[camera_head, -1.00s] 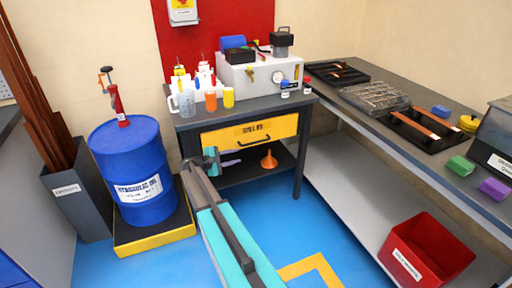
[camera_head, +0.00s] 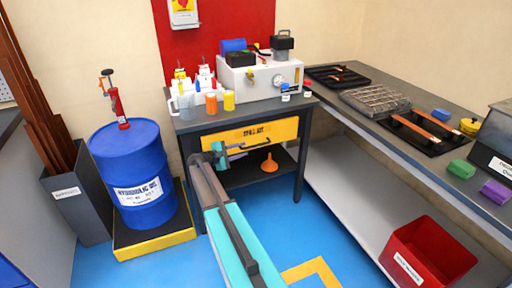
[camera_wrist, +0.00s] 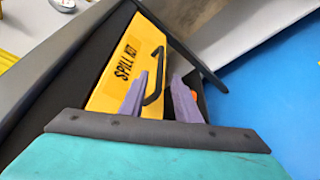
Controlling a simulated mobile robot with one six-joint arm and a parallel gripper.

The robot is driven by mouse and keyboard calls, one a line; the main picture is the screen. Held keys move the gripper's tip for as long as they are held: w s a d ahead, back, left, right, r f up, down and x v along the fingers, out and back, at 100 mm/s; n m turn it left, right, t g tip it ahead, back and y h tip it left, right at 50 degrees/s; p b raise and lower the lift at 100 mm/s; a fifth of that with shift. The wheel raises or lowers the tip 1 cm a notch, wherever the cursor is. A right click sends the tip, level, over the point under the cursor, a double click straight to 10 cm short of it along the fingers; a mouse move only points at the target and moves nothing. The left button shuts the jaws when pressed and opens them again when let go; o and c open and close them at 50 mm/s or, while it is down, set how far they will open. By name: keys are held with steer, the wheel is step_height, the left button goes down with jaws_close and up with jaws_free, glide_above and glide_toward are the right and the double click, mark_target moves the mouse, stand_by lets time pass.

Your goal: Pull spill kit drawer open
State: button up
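The yellow spill kit drawer (camera_head: 274,130) sits under the top of the dark bench, and its front looks flush with the frame. Its dark bar handle (camera_wrist: 160,66) shows clearly in the wrist view, where the drawer front (camera_wrist: 120,78) carries the words SPILL KIT. My gripper (camera_head: 240,150) is low in front of the drawer's left half. In the wrist view its two purple fingers (camera_wrist: 160,80) are apart, with the handle seen between them. I cannot tell whether either finger touches the handle. My gripper hides part of the drawer's lower left.
An orange funnel (camera_head: 270,163) stands on the shelf below the drawer. Bottles and a grey machine (camera_head: 262,80) stand on the bench top. A blue drum (camera_head: 130,165) is to the left, a red bin (camera_head: 432,258) to the right. Blue floor (camera_head: 300,235) is clear in front.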

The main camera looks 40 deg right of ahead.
mark_target(256, 146)
steer(key=x, duration=1)
steer(key=shift+d+f, duration=0.1)
steer(key=shift+d, duration=0.15)
jaws_close()
steer(key=shift+a, duration=0.1)
